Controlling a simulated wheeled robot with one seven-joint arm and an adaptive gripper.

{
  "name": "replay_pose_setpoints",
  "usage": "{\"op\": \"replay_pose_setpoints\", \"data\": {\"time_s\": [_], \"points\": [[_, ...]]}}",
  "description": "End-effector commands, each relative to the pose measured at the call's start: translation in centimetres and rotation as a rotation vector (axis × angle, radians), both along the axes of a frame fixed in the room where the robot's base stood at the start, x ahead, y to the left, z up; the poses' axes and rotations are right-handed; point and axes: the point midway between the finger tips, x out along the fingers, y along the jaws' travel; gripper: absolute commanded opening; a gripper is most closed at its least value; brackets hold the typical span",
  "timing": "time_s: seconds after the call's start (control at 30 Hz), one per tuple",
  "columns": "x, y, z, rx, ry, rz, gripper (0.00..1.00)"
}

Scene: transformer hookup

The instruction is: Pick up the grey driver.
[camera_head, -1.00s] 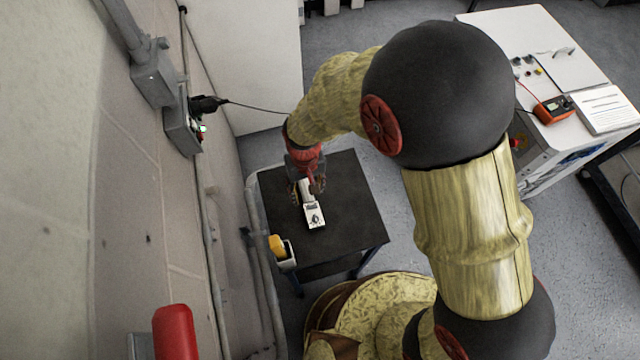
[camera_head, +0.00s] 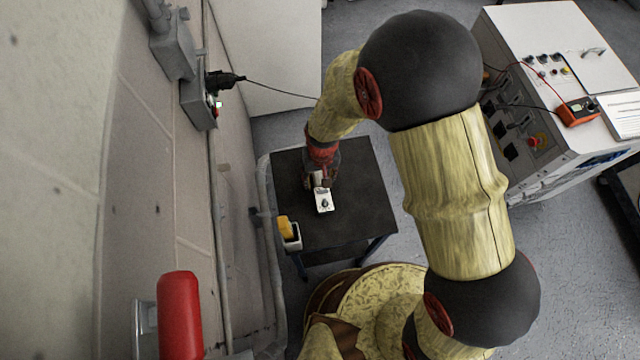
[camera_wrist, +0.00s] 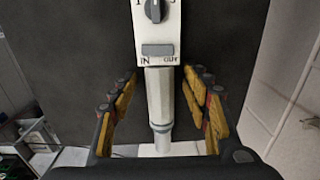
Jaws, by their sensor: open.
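The grey driver appears to be the pale grey tool on the dark table. In the wrist view its round grey shaft (camera_wrist: 160,96) runs between my fingers, and its white flat face (camera_wrist: 157,35) has a dark knob and a grey button marked IN and OUT. The same white face (camera_head: 324,201) shows in the head view. My gripper (camera_head: 321,178) is over the shaft end. In the wrist view my gripper (camera_wrist: 160,92) is open, with yellow-padded fingers on both sides of the shaft and a gap on each side. The shaft's far end is partly hidden.
The dark table (camera_head: 355,215) is mostly bare. A small white holder with a yellow item (camera_head: 288,232) sits at its left front edge. The wall with a grey box (camera_head: 198,105) is close on the left. A white cabinet with an orange meter (camera_head: 577,111) stands right.

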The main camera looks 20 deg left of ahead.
Motion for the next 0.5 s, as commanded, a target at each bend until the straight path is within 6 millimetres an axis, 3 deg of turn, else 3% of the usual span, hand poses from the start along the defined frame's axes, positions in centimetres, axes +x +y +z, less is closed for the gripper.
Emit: {"op": "replay_pose_setpoints", "data": {"time_s": [0.17, 0.5], "points": [[0.03, 0.03, 0.10, 0.000, -0.001, 0.000, 0.47], [0.02, 0.03, 0.12, 0.000, -0.001, 0.000, 0.27]]}}
